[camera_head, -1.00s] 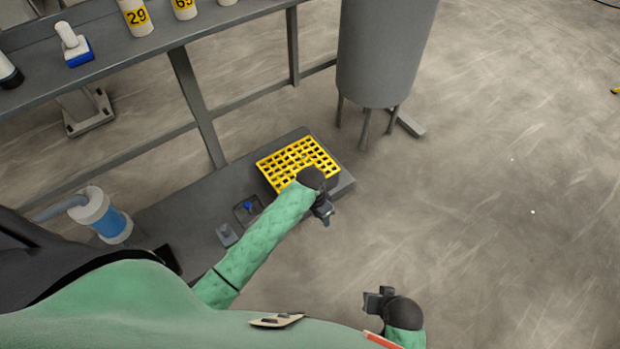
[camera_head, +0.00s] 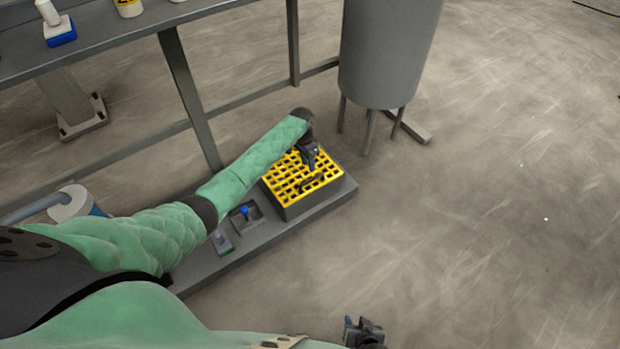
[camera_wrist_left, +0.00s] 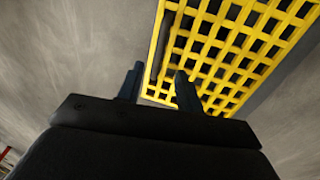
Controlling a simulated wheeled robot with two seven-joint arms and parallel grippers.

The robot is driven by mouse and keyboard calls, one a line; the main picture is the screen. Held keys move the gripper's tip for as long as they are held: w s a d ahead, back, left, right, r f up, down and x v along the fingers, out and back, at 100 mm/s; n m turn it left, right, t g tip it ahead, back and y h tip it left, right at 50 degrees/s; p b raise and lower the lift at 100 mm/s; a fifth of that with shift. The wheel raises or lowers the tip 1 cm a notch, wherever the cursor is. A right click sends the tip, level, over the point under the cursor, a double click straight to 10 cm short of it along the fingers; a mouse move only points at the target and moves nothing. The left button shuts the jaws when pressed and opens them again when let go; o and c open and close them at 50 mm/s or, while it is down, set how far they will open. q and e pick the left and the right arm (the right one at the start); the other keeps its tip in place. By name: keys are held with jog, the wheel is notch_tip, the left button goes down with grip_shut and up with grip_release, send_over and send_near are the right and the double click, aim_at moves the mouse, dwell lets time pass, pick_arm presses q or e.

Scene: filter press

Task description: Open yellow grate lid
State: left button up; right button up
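The yellow grate lid (camera_head: 288,186) lies flat and closed on top of a dark grey box (camera_head: 305,205) at the right end of a low grey platform. My left gripper (camera_head: 312,162) is over the far right part of the grate. I cannot tell whether a fingertip touches the grate. My right gripper (camera_head: 362,330) is at the bottom edge, far from the grate, and its fingers are unclear.
A blue switch (camera_head: 245,212) and a small grey control (camera_head: 221,241) sit on the platform left of the box. A grey tank (camera_head: 388,55) on legs stands behind it. A shelf frame (camera_head: 190,95) runs along the back left. The floor to the right is clear.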

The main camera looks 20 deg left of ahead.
aim_at(310, 175)
pick_arm(q)
jog(key=f, duration=0.5)
jog(key=s+d+f+b, duration=0.1)
jog(key=f, duration=0.1)
jog(key=shift+d+f, duration=0.1)
jog(key=shift+f, duration=0.05)
grip_shut()
